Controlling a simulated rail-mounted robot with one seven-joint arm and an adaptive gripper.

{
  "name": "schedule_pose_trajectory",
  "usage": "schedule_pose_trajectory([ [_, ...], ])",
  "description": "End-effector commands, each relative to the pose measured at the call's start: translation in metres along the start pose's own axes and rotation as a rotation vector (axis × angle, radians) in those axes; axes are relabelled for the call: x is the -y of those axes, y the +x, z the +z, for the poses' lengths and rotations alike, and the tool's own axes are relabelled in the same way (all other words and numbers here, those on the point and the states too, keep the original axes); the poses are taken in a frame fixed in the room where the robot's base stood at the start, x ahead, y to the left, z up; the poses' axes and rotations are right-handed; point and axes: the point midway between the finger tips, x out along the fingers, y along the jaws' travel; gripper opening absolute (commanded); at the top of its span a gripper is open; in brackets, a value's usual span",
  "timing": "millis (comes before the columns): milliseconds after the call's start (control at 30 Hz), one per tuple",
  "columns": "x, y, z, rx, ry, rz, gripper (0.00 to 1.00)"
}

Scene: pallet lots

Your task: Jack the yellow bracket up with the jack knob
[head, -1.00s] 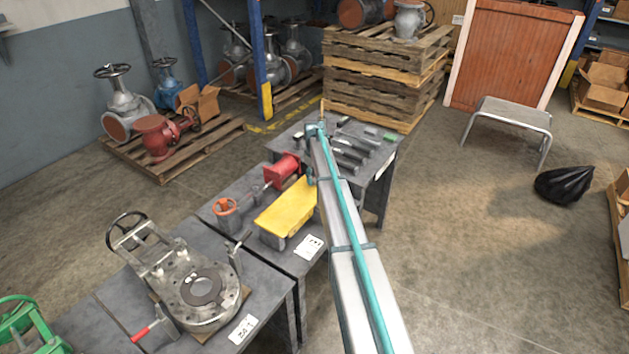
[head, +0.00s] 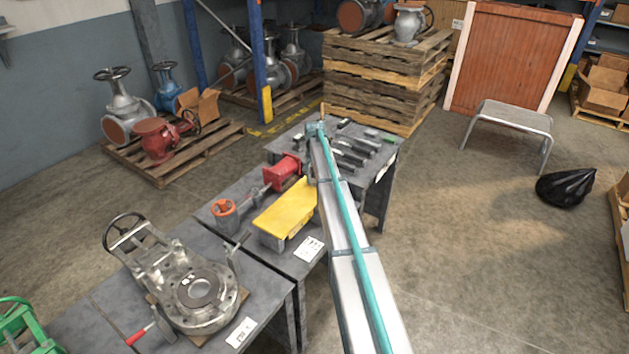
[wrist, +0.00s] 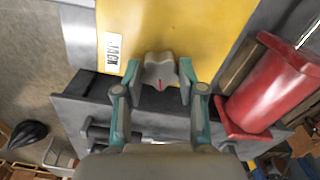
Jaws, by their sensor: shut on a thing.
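The pale lobed jack knob (wrist: 160,72), with a red mark, is at the bracket's near edge. My gripper (wrist: 160,76) has its teal fingers on both sides of the knob and is shut on it. In the head view my arm hides the gripper and the knob.
A large metal valve (head: 200,290) is on the near table.

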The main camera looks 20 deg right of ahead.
Motion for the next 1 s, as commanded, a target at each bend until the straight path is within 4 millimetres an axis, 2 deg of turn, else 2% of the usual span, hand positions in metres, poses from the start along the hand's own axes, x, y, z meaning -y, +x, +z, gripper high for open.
schedule_pose_trajectory([
  [1000, 0.0002, -0.0003, -0.0007, -0.002, 0.964, -0.002, 0.05],
])
